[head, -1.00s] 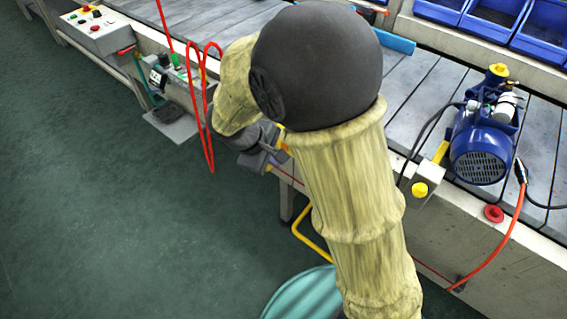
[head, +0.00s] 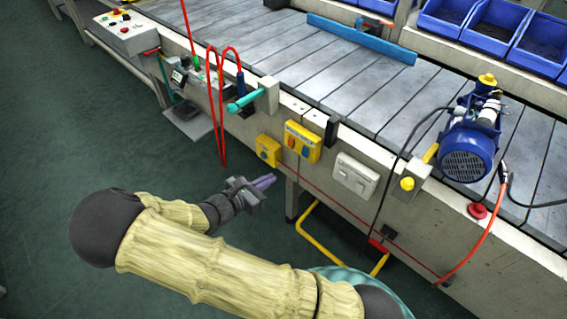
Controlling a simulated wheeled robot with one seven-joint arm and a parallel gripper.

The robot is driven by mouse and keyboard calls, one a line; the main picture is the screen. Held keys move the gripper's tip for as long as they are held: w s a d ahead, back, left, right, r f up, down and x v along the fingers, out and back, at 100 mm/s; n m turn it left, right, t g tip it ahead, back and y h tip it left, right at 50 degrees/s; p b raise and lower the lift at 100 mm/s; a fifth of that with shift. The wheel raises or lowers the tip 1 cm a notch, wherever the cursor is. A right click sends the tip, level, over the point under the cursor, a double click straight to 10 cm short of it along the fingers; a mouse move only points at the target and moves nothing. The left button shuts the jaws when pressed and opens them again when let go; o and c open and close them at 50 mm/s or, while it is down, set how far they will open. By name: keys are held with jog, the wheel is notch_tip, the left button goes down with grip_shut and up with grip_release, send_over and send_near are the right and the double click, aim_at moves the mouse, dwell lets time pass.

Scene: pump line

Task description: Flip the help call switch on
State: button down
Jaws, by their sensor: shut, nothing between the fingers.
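Several control boxes sit on the near side wall of the conveyor. A white double switch plate (head: 355,177) is in the middle, with two pale rockers. Left of it is a yellow box (head: 302,142) with a label strip and blue and red parts. A smaller yellow box (head: 267,150) is further left. The labels are too small to read, so I cannot tell which one is the help call switch. My gripper (head: 265,183) has purple fingers, is shut and empty, and points right. It appears below the smaller yellow box and left of the white plate, apparently touching nothing.
A turquoise handle (head: 245,101) sticks out above the yellow boxes. A red cord (head: 222,110) hangs left of it. A yellow rail (head: 325,240) projects below the conveyor. A blue pump (head: 468,140) with cables stands on the conveyor (head: 340,85). The green floor at left is open.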

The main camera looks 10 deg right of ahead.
aim_at(304, 156)
jog(key=shift+a, duration=0.15)
jog(key=b+x, duration=0.3)
jog(key=x, duration=1.1)
jog(key=shift+w+a+r, duration=0.1)
jog(key=shift+a, duration=0.05)
